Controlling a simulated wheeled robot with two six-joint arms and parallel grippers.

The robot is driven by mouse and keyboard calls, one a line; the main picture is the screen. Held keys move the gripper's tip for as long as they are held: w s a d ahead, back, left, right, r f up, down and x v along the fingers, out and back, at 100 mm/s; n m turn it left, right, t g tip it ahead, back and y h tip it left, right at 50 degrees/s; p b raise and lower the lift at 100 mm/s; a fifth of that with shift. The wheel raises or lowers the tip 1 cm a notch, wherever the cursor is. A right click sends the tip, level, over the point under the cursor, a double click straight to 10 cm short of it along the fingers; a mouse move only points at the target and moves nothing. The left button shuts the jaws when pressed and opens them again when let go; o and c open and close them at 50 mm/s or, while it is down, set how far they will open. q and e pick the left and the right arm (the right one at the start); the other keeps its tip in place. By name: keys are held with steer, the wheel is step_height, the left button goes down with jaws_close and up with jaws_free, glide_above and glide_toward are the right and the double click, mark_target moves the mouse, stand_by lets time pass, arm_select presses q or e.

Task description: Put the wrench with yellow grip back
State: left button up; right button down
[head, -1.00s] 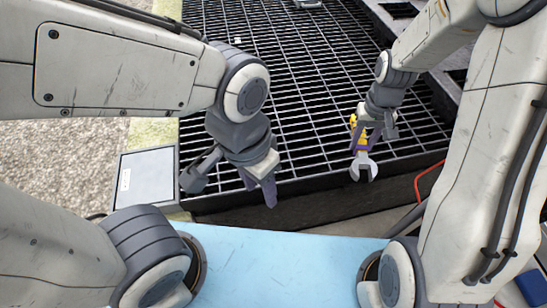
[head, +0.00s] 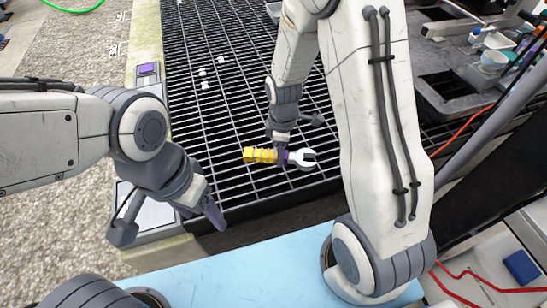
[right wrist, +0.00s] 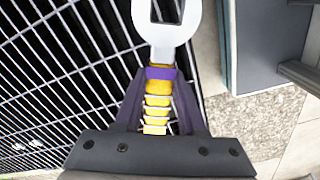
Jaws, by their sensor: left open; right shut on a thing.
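The wrench with yellow grip (head: 262,155) is held by my right gripper (head: 285,157) above the black grating. Its silver open jaw points right in the head view, and its yellow ribbed grip points left. In the right wrist view the wrench (right wrist: 157,98) lies between the fingers of my right gripper (right wrist: 160,105), with its silver head pointing away from the palm. My left gripper (head: 198,212) is open and empty, near the grating's left front corner.
A black grating (head: 220,110) fills the middle. Small white bits (head: 204,80) lie on it. A grey bench (head: 470,60) with a dark recess and bowls stands at right. A light blue surface (head: 240,262) is nearest me. A red cable (head: 475,275) runs at lower right.

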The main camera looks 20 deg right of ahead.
mark_target(275, 184)
steer(key=n, duration=0.4)
steer(key=a+n+p, duration=0.1)
steer(key=shift+s+f+n, duration=0.15)
steer(key=shift+s+n, duration=0.2)
steer(key=shift+n, duration=0.05)
steer(key=n, duration=0.2)
steer(key=shift+s+a+f+n+p, duration=0.15)
steer(key=shift+s+n+p, duration=0.05)
steer(key=shift+n+p, duration=0.15)
steer(key=f+n+b, duration=0.1)
steer(key=f+b, duration=0.1)
steer(key=f+n+b, duration=0.2)
steer(key=f, duration=0.1)
steer(key=f+n+b, duration=0.2)
steer(key=shift+s+a+f+n, duration=0.25)
steer(key=shift+s+a+f, duration=0.05)
steer(key=shift+a+f, duration=0.1)
steer(key=shift+f+b, duration=0.35)
steer(key=shift+f, duration=0.25)
steer(key=shift+c, duration=2.1)
jaws_free()
steer(key=shift+r, duration=0.1)
